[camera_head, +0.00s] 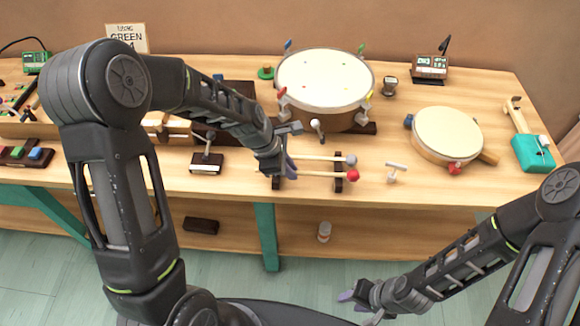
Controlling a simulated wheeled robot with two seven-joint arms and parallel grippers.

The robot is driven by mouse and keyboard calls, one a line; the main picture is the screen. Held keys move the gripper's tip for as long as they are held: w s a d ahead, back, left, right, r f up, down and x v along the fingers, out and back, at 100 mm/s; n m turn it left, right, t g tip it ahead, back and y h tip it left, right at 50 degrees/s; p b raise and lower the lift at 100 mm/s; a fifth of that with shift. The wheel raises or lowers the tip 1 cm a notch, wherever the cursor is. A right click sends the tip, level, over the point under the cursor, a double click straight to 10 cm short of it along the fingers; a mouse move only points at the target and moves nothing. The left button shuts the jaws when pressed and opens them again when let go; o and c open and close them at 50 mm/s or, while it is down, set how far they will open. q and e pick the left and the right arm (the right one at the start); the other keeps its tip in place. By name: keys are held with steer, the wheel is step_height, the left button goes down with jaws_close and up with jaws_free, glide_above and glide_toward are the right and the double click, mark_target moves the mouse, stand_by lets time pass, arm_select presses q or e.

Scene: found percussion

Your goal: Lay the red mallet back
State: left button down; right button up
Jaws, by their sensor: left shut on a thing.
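The red mallet (353,175) has a round red head and a pale wooden stick. It lies level near the table's front edge, its head just past the dark red rest (338,184). My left gripper (290,168) is shut on its stick toward the left end, and the gripper and wrist hide part of that end. A grey-headed mallet (350,160) lies parallel just behind it. Whether the red stick touches the rest is too small to tell. My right gripper (358,306) is open and empty, low in front of the table.
A large white drum (325,78) stands behind the mallets. A small T-shaped white piece (396,168) stands to their right, and a round wooden drum (447,134) farther right. A dark stand with a lever (206,162) is left of my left gripper. The front edge is close.

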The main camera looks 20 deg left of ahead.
arm_select(q)
steer(key=shift+f, duration=0.55)
stand_by(0.6)
steer(key=c, duration=1.4)
jaws_free()
steer(key=shift+c, duration=0.2)
steer(key=v, duration=0.8)
steer(key=shift+f, duration=0.1)
